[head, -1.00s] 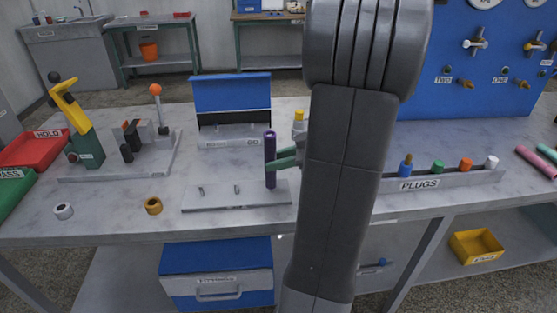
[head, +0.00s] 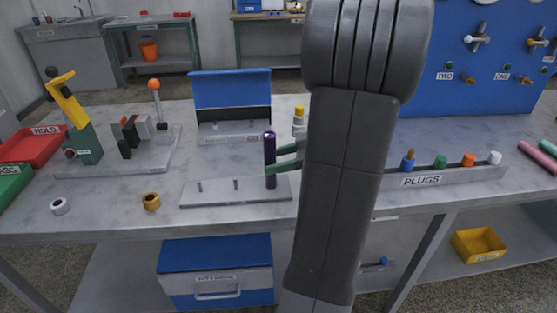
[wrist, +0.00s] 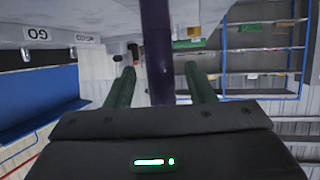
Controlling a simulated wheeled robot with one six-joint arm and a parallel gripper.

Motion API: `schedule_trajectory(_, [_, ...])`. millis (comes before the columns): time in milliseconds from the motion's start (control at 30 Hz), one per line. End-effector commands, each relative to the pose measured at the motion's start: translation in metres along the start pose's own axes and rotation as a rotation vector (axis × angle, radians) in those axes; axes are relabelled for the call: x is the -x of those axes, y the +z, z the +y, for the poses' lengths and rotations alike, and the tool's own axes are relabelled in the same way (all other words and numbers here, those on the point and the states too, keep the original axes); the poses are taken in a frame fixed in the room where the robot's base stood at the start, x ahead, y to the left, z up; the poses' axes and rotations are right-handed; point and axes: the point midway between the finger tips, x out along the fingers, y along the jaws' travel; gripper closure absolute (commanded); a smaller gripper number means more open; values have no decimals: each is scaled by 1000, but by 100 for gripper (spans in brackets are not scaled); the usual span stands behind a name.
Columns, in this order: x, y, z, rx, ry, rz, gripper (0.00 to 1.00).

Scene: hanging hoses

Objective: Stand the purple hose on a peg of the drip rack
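The purple hose (head: 270,160) stands upright at the right end of the drip rack (head: 220,200), a pale flat base on the bench. Two short bare pegs (head: 200,186) show to its left. The hose's lower end meets the rack; any peg inside it is hidden. My gripper (wrist: 160,85) has green fingers, one on each side of the hose (wrist: 157,45) in the wrist view, with a visible gap on both sides. In the head view the fingertips are beside the hose's right side, partly hidden by my arm.
A plugs tray (head: 450,177) stands to the right, with a blue board behind it. An open blue box (head: 232,105) stands behind the rack. A brass ring (head: 151,202) and a pale ring (head: 59,206) lie left. Clear bench lies in front of the rings.

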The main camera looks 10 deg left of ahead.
Motion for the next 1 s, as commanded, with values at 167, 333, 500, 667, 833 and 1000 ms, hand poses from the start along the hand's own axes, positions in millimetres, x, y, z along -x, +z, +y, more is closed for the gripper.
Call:
schedule_trajectory(167, [-1,2,-1,-4,-1,0,49])
schedule_trajectory(333, [2,2,0,-5,-1,0,49])
schedule_trajectory(500, [22,2,0,-4,3,0,49])
schedule_trajectory(667, [57,1,0,-4,5,0,49])
schedule_trajectory(833, [96,1,0,-2,4,0,49])
schedule_trajectory(1000, [124,0,0,-1,2,0,49])
